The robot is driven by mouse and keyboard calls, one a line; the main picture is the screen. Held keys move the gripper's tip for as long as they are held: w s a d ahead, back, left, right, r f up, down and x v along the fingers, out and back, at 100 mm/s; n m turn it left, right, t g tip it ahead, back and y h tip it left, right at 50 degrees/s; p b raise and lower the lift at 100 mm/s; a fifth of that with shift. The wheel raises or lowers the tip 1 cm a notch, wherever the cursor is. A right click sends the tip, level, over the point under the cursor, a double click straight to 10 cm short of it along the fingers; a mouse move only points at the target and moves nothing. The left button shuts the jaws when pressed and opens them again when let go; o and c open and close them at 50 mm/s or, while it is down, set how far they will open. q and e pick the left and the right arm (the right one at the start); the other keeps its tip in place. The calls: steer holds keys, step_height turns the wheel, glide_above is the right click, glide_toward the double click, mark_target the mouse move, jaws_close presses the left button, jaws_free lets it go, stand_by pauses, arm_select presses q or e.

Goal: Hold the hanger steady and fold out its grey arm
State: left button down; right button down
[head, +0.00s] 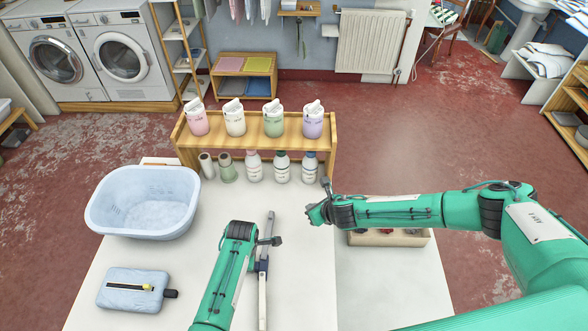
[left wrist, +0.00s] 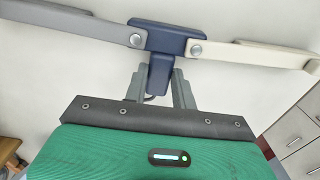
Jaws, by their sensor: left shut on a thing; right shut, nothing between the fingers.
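The hanger has a dark blue middle (head: 262,266), which also shows in the left wrist view (left wrist: 166,42). Its grey arm (head: 269,228) points away toward the shelf, and its cream arm (head: 262,300) points toward the near edge. In the left wrist view the grey arm (left wrist: 75,22) and the cream arm (left wrist: 250,53) spread to opposite sides, nearly in line. My left gripper (left wrist: 160,88) is shut on the short blue stem. In the head view, my left wrist partly hides the hanger's middle. My right gripper (head: 310,214) is shut and empty, right of the grey arm and apart from it.
A wooden shelf (head: 255,147) with several tubs and bottles stands at the table's back. A pale blue basin (head: 143,205) and a blue pouch (head: 133,288) are at the left. White tabletop (head: 190,270) is bare around the hanger.

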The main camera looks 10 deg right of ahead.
arm_select(q)
steer(key=c, duration=1.1)
jaws_free()
steer(key=shift+o, duration=0.2)
